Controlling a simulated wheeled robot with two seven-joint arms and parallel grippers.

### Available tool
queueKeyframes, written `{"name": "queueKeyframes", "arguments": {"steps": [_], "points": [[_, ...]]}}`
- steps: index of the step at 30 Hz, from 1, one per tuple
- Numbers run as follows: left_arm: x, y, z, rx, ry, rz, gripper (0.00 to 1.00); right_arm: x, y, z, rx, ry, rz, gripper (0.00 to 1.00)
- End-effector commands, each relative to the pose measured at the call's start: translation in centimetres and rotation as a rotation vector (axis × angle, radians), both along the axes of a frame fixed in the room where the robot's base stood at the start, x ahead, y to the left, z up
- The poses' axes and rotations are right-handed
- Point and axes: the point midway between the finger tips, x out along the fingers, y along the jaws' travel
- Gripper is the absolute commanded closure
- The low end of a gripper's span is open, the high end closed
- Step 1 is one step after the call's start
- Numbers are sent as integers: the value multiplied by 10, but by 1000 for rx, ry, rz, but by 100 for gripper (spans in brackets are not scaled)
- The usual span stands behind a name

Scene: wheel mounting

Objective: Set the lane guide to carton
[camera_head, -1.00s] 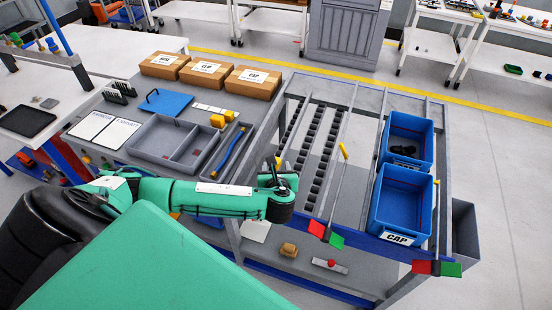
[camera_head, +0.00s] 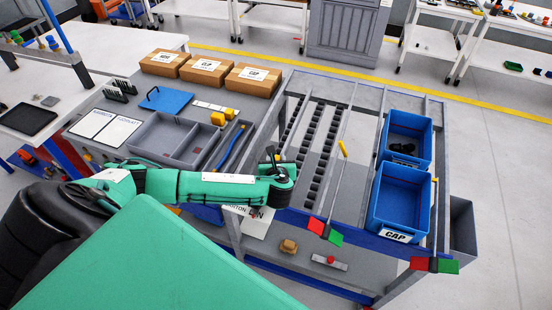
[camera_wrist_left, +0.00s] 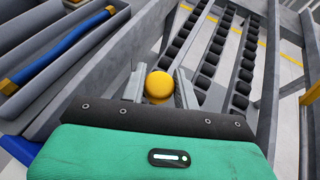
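A yellow knob (camera_wrist_left: 158,85) sits between the two fingers of my left gripper (camera_wrist_left: 160,84) in the left wrist view. The fingers stand apart on either side of it; firm contact is not clear. In the head view the left gripper (camera_head: 276,158) is at the left side of the roller lanes, and the knob is mostly hidden there. A rod with a yellow top (camera_head: 342,148) and a red and green flag (camera_head: 325,231) stands between the lanes. A second such flag (camera_head: 434,265) is at the right. A partly covered carton sign (camera_head: 250,218) hangs below my left forearm. My right gripper is not in view.
Blue bins (camera_head: 402,197) stand right of the roller lanes (camera_head: 324,145), the nearer labelled CAP. A grey divided tray (camera_head: 175,137) lies left of the gripper, with a blue bar (camera_head: 231,147) beside it. Brown cartons (camera_head: 205,70) stand at the back.

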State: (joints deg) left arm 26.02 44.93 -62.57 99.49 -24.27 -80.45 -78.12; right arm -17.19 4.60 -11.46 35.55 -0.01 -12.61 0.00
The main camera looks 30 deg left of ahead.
Motion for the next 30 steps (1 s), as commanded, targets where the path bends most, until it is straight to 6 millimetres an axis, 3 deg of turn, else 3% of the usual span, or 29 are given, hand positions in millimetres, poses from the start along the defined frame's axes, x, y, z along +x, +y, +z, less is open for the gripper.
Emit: {"name": "queueKeyframes", "arguments": {"steps": [5, 12, 15, 25, 26, 28, 30], "points": [[-2, 8, 1, 2, 2, 2, 100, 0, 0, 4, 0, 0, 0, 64], [-14, 56, 3, 4, 2, 3, 100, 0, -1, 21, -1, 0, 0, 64], [-16, 67, 1, 2, 2, 2, 100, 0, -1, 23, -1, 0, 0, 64], [-17, 72, 0, 5, 0, 4, 100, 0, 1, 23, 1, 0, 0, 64], [-17, 72, 0, 5, 0, 5, 66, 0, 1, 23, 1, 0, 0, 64], [-17, 72, 1, 4, -1, 4, 52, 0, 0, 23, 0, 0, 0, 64], [-17, 71, 0, 3, 0, 3, 49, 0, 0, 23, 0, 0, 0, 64]]}}
